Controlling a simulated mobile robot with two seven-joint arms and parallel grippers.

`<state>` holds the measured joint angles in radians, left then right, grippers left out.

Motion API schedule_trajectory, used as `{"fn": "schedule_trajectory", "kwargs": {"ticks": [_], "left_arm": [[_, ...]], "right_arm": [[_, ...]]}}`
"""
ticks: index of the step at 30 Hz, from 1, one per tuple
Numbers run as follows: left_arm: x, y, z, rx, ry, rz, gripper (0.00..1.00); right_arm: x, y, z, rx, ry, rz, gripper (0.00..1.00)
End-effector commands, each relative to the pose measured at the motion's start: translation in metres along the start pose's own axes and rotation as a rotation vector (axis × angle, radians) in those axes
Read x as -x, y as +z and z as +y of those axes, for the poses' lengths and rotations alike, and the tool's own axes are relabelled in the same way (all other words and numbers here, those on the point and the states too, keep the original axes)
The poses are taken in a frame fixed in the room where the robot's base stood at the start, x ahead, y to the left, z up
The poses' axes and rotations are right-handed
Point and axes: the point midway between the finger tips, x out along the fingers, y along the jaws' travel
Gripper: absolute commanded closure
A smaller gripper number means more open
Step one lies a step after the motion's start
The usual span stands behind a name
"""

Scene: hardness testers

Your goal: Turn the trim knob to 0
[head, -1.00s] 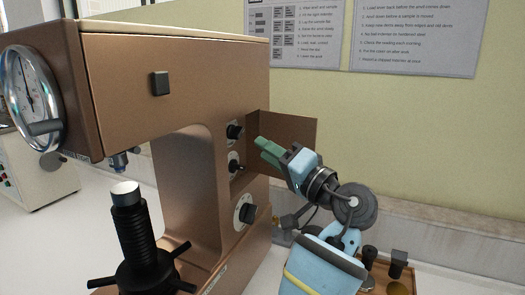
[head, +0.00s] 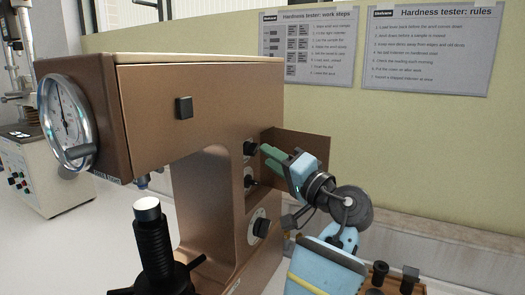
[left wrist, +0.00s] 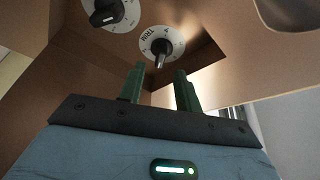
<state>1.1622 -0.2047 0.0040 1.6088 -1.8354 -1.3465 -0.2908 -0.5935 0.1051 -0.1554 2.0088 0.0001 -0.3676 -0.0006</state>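The brown hardness tester (head: 205,110) carries black controls on its side: an upper knob (head: 250,147), a middle lever-like knob (head: 251,182) and a lower knob (head: 261,228) on a pale dial. My left gripper (head: 271,156) has green fingers close to the upper knob. In the left wrist view the left gripper (left wrist: 160,86) is open, with a gap between its fingers. A small knob (left wrist: 161,57) on a white round dial lies ahead of that gap, not gripped. My right gripper is not in view.
A brown panel (head: 306,147) stands out from the tester just behind the gripper. A second black knob (left wrist: 105,13) on a dial is at the wrist view's upper left. A wooden tray (head: 418,290) with dark pieces sits at the lower right.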

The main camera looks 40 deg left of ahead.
Motion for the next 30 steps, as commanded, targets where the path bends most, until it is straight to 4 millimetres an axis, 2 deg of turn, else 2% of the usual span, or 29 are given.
{"fn": "schedule_trajectory", "kwargs": {"ticks": [3, 7, 18, 26, 30], "left_arm": [[-0.017, -0.001, -0.003, 0.001, -0.003, -0.001, 0.66], [-0.028, -0.001, -0.002, 0.002, -0.001, 0.001, 0.66], [-0.033, 0.000, 0.000, 0.000, 0.000, 0.001, 0.66], [-0.033, 0.000, 0.000, 0.001, 0.000, 0.001, 1.00], [-0.033, 0.000, 0.000, 0.001, 0.000, 0.001, 1.00]], "right_arm": [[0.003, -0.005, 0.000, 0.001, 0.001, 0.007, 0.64], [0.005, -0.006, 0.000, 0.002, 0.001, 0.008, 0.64], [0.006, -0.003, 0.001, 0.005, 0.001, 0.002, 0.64], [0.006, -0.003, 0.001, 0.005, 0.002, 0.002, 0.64], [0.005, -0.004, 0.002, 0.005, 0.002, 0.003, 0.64]]}}
